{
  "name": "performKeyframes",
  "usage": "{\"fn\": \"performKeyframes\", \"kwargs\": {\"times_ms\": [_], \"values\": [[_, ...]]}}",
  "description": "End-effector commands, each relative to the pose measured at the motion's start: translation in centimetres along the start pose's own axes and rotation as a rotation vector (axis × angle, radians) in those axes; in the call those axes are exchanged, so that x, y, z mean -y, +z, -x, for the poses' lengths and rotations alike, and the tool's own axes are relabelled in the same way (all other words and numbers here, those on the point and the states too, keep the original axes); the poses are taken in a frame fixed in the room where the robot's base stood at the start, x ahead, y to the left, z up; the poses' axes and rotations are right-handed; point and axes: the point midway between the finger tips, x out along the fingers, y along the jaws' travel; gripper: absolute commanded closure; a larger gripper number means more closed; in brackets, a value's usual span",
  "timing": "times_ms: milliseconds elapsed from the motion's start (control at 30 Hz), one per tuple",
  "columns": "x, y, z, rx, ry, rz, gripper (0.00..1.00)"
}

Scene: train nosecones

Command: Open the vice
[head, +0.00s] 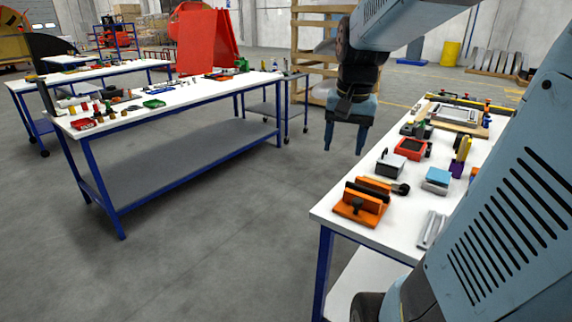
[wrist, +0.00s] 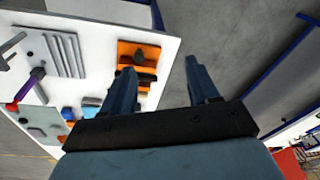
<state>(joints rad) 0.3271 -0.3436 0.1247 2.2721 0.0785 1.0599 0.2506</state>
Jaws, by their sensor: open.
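An orange vice (head: 350,210) with dark jaw parts and a dark knob sits at the near left corner of the right-hand white table. My gripper (head: 344,150) is open and empty, pointing down, in the air beyond the table's left edge. It is up and to the left of the vice in the head view, apart from it. In the wrist view, the left finger overlaps the vice's lower part.
The white table (head: 335,212) also holds a grey-and-black block (head: 389,165), a red box (head: 412,148), a blue block (head: 437,179) and metal bars (head: 432,229). A second white workbench (head: 180,102) with small parts stands at left. Bare floor (head: 225,220) lies between them.

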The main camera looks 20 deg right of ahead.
Motion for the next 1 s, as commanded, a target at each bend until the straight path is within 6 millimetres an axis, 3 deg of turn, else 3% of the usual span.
{"fn": "performKeyframes", "kwargs": {"times_ms": [300, 600, 800, 1000], "values": [[-3.2, -7.2, -4.1, 0.206, 0.013, -0.303, 0.4], [-7.8, -12.7, -8.7, 0.39, -0.004, -0.568, 0.4], [-10.0, -14.5, -10.7, 0.465, -0.019, -0.673, 0.4], [-10.6, -14.8, -11.7, 0.488, -0.024, -0.704, 0.4]]}}
